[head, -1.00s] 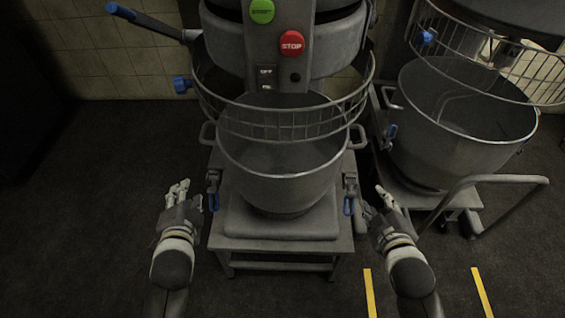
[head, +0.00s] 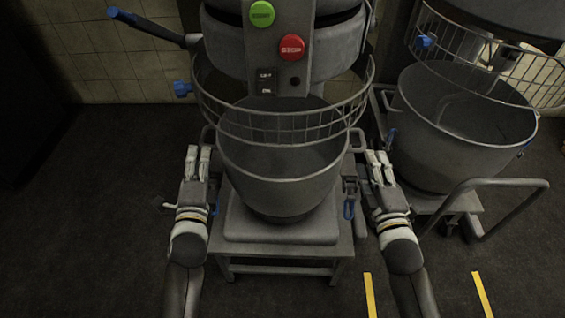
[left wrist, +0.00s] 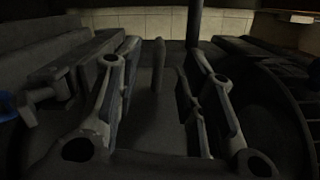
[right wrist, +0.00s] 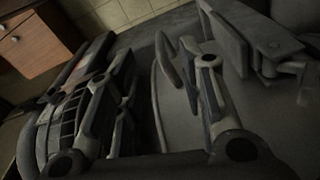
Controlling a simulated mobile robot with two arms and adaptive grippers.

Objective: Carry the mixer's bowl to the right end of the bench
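The mixer's bowl (head: 283,190) is a grey metal bowl. It sits upright on the mixer's base under the wire guard, with a handle at each side. My left gripper (head: 198,152) is just in front of the bowl's left handle (head: 208,133). Its fingers are apart in the left wrist view (left wrist: 165,75), with an upright bar (left wrist: 159,65), likely the handle, between them. My right gripper (head: 378,157) is beside the bowl's right handle (head: 357,138). Its fingers are apart in the right wrist view (right wrist: 165,75), with a curved bar between them. Contact cannot be told.
The mixer's wire guard (head: 285,131) hangs around and over the bowl's rim. Blue-handled clamps, such as the right one (head: 349,207), flank the bowl. A second bowl (head: 460,140) on a trolley stands close at right. Yellow floor lines (head: 370,294) lie front right. The left floor is clear.

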